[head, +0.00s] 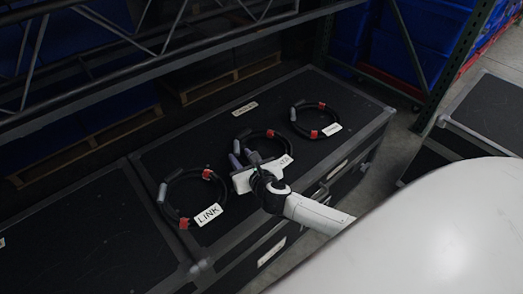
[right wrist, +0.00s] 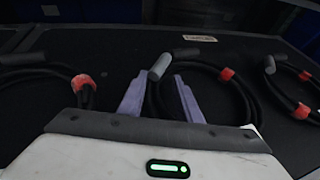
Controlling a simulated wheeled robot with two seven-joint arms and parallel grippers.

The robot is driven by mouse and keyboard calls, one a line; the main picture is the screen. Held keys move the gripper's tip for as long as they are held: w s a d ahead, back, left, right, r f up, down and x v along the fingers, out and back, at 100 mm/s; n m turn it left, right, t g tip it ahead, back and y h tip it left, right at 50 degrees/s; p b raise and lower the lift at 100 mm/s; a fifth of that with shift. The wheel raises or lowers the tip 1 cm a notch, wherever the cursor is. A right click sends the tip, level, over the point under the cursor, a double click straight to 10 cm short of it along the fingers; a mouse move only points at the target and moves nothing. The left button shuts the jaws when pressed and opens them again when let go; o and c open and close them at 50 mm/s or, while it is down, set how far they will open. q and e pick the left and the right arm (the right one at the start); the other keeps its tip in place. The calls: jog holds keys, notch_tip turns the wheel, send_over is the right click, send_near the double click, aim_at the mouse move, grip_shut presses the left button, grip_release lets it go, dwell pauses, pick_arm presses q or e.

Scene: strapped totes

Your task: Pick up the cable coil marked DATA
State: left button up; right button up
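Three black cable coils with red bands lie on a black case top. The middle coil (head: 271,133) has a white tag (head: 283,163) partly hidden by my right gripper; its visible letters look like the end of DATA. The left coil (head: 165,190) is tagged LINK (head: 208,215). The right coil (head: 294,121) has a tag (head: 331,129) too small to read. My right gripper (head: 241,158) is open at the middle coil's left side. In the right wrist view, its purple fingers (right wrist: 160,97) stand either side of that coil's cable, below the grey end piece (right wrist: 160,67). Contact cannot be told.
The case (head: 180,152) has raised metal edges. Another black case (head: 90,235) adjoins it at left, and one (head: 490,112) stands at right. A dark metal rack (head: 160,45) with pallets rises behind. The case top is bare between the coils.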

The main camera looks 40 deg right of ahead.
jog(key=shift+a, duration=0.1)
grip_shut()
jog(key=shift+s+f, duration=0.1)
